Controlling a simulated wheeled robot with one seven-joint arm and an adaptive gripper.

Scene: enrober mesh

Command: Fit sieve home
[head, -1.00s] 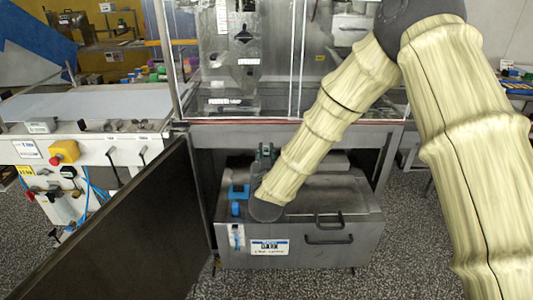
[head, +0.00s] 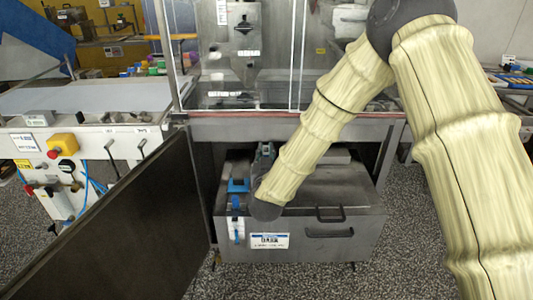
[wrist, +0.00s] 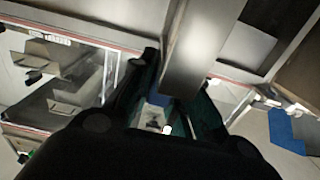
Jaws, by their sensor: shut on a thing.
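My gripper (wrist: 178,108) has dark jaws with green inner pads. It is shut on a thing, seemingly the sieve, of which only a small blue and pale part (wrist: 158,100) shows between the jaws. The mesh itself cannot be made out. In the head view my gripper (head: 264,153) reaches in over the back left of the grey tank (head: 340,240), under the machine's red-edged ledge. My wrist hides much of it. A blue bracket (head: 238,186) stands on the tank's left top, just left of my wrist. Whether the held thing touches the tank cannot be told.
An open dark door (head: 110,225) stands left of the tank. The machine's ledge (head: 290,128) runs above my gripper. The tank's lid has dark handles (head: 330,213). A grey metal bar (wrist: 190,50) crosses close above the jaws in the wrist view. A conveyor (head: 90,105) stands at left.

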